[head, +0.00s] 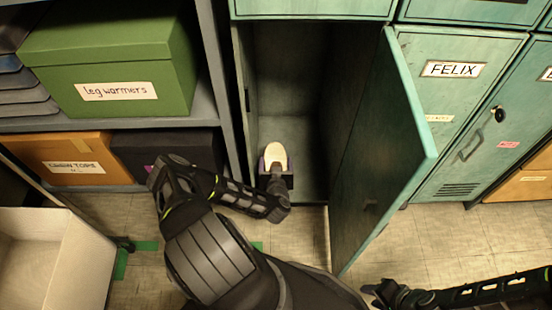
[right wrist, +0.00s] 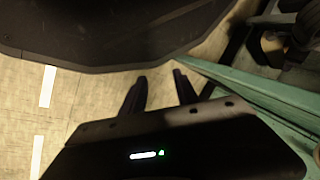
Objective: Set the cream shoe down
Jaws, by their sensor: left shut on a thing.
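The cream shoe (head: 275,156) is inside the open locker near its floor, at the front. My left gripper (head: 276,174) is shut on the shoe at its near end; the fingertips are mostly hidden by the dark gripper body and wrist. I cannot tell whether the shoe touches the locker floor (head: 310,185). My right gripper (right wrist: 160,84) is open and empty in the right wrist view, pointing down over the tiled floor. Its arm shows low at the right of the head view.
The green locker door (head: 385,160) stands open to the right of the opening. Shelves at left hold a green box (head: 110,65), an orange box (head: 65,158) and a dark box (head: 185,148). An open pale box (head: 50,255) is at lower left. A locker labelled FELIX (head: 480,100) is shut.

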